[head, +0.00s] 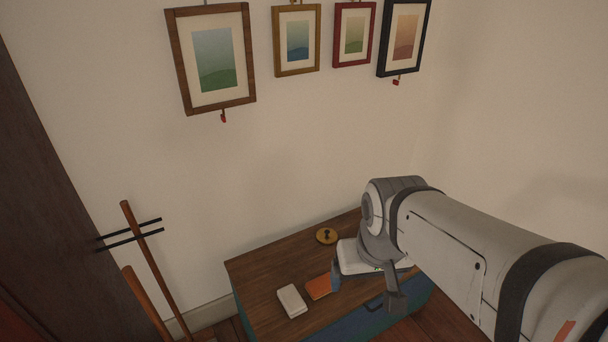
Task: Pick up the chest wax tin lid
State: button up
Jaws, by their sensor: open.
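A small round yellow-brown lid (326,236) with a dark mark on top lies flat on the wooden top of the chest (268,265), toward its back edge. It looks like the wax tin lid; no separate tin can be made out. My gripper (366,296) is over the chest's front right part, pointing down with its fingers apart. It is nearer the front than the lid and to its right, not touching it. Nothing shows between the fingers.
A white box (348,256) lies on the chest behind my gripper, partly hidden by it. An orange block (318,287) and a small white block (292,300) lie at the front. Wooden poles (150,255) lean at the left. Framed pictures (213,60) hang on the wall behind.

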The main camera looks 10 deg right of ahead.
aim_at(326, 237)
jog(key=u, duration=2.7)
jog(key=k, duration=1.05)
jog(key=z, duration=1.9)
jog(key=i, duration=0.85)
